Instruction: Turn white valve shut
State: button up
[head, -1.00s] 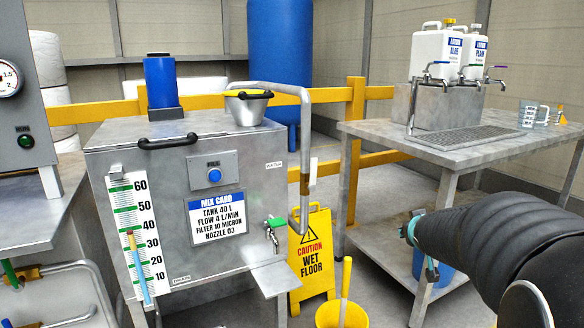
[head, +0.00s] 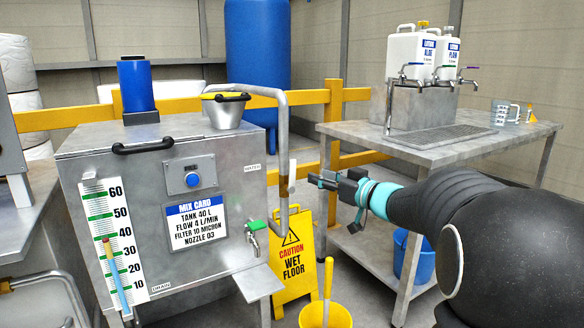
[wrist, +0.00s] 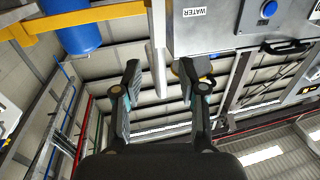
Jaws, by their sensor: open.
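A thin white lever (head: 292,173) stands upright beside the grey vertical pipe (head: 283,130) at the right side of the steel tank, by the WATER label. A small brownish fitting (head: 284,187) sits on the pipe next to it. My gripper (head: 316,181) is open and empty, pointing left at about the lever's height, to its right in the head view. Whether they touch is not clear, but a gap shows. In the wrist view my open fingers (wrist: 158,85) have a pale upright bar between and beyond them; I cannot tell whether it is lever or pipe.
The steel tank (head: 130,225) carries a green-handled tap (head: 256,228) low on its front. A yellow wet-floor sign (head: 295,255) and a yellow bucket (head: 325,314) stand below my gripper. A steel table (head: 440,152) with white jugs is behind my arm.

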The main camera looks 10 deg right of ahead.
aim_at(294, 167)
jog(key=x, duration=1.1)
jog(key=shift+w+a, duration=0.2)
jog(key=shift+w, duration=0.05)
jog(key=shift+c, duration=0.2)
grip_shut()
